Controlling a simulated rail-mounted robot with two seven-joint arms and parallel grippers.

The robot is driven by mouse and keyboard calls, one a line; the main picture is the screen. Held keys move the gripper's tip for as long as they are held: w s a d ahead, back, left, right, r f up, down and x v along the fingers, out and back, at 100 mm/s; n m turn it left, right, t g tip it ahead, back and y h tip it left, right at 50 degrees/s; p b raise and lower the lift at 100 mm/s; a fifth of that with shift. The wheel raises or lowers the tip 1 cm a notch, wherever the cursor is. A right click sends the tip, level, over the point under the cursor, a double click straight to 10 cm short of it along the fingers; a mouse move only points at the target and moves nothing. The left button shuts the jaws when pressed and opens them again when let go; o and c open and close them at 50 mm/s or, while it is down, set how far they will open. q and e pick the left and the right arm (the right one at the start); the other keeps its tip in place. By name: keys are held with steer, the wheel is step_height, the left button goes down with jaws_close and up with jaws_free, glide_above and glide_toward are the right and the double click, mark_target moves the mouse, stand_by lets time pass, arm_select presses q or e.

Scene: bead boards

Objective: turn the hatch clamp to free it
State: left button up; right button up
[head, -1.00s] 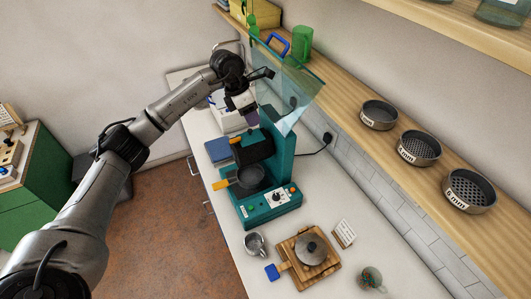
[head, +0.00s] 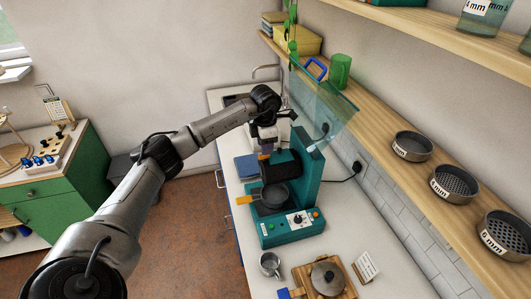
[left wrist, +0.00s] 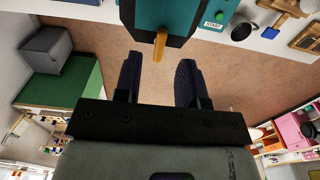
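A teal machine (head: 308,180) with a dark drum-like part (head: 283,164) stands on the counter. A small orange lever (head: 264,156), probably the hatch clamp, shows at the drum's left side. My left gripper (head: 265,146) is directly over it. In the left wrist view my left gripper (left wrist: 160,62) is open, its two dark fingers apart. An orange lever (left wrist: 159,47) points down toward the gap between the fingertips, touching neither finger as far as I can see. My left gripper hides part of the clamp in the head view. My right gripper is not in view.
A tilted clear panel (head: 325,105) rises behind the gripper. A metal cup (head: 270,264) and a wooden board (head: 305,281) stand nearer on the counter. A shelf (head: 390,115) runs along the right.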

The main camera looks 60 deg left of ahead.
mark_target(264, 157)
arm_select(q)
steer(key=shift+f, duration=1.9)
jaws_close()
